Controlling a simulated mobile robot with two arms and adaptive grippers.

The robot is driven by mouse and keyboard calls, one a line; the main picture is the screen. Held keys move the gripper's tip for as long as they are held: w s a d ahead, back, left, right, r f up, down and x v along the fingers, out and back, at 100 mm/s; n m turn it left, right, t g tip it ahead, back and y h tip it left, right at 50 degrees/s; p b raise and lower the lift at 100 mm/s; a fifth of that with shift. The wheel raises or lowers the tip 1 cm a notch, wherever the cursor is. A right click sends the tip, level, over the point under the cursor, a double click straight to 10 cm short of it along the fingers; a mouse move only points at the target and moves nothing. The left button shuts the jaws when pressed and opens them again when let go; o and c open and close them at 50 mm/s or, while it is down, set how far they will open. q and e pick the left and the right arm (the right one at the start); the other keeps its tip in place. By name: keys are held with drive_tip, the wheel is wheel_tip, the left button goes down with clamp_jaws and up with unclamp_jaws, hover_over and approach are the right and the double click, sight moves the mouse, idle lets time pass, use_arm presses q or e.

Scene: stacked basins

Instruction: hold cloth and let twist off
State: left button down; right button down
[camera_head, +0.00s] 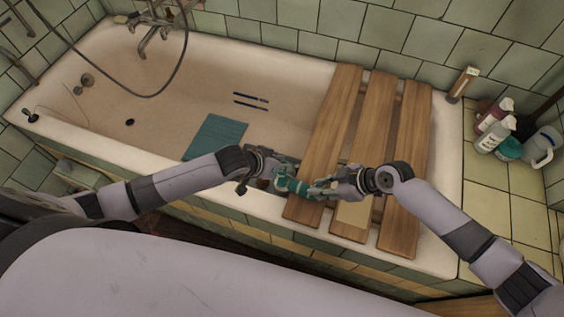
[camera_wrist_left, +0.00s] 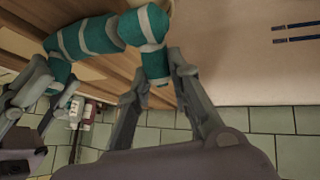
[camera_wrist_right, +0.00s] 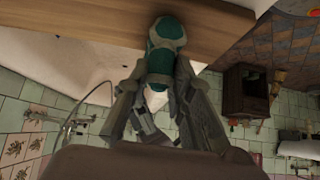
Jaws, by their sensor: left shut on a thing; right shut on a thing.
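A teal cloth with pale bands (camera_head: 300,187) is held between my two grippers, over the left edge of the wooden bath rack (camera_head: 347,110). It is rolled and bent; the left wrist view shows the banded roll (camera_wrist_left: 95,38) curving down towards a finger. My left gripper (camera_head: 277,178) is shut on its left end. My right gripper (camera_head: 330,186) is shut on its right end. The right wrist view shows the cloth end (camera_wrist_right: 163,50) between the fingers. Parts of both ends are hidden by the fingers.
A flat teal mat or cloth (camera_head: 216,137) lies in the bathtub (camera_head: 60,122), near two dark blue sticks (camera_head: 250,98). Bottles (camera_head: 493,115) and a white jug (camera_head: 541,147) stand on the tiled ledge at the right. A hose hangs from the tap (camera_head: 153,28). The tub's middle is mostly clear.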

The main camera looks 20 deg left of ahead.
sight(276, 183)
use_arm(q)
drive_tip(key=s+t, duration=0.2)
drive_tip(key=t, duration=0.1)
drive_tip(key=shift+d+r+m+h, duration=0.1)
drive_tip(key=shift+r+m+h, duration=0.1)
drive_tip(key=shift+m+h, duration=0.15)
use_arm(e)
drive_tip(key=shift+f, duration=0.1)
use_arm(q)
drive_tip(key=shift+s+a+r+m+t+h, duration=0.1)
drive_tip(key=shift+s+m+t+h, duration=0.2)
drive_tip(key=shift+t, duration=0.65)
drive_tip(key=shift+s+a+m+t+h, duration=0.15)
drive_tip(key=shift+s+t, duration=0.2)
drive_tip(key=shift+t, duration=0.65)
drive_tip(key=shift+s+d+r+m+t+h, duration=0.1)
drive_tip(key=shift+s+m+t+h, duration=0.2)
drive_tip(key=shift+t, duration=0.65)
use_arm(e)
drive_tip(key=shift+s, duration=0.1)
use_arm(q)
drive_tip(key=c, duration=1.4)
unclamp_jaws()
drive_tip(key=shift+s, duration=0.1)
drive_tip(key=shift+c, duration=0.2)
drive_tip(key=shift+a+f, duration=0.1)
drive_tip(key=v, duration=1.2)
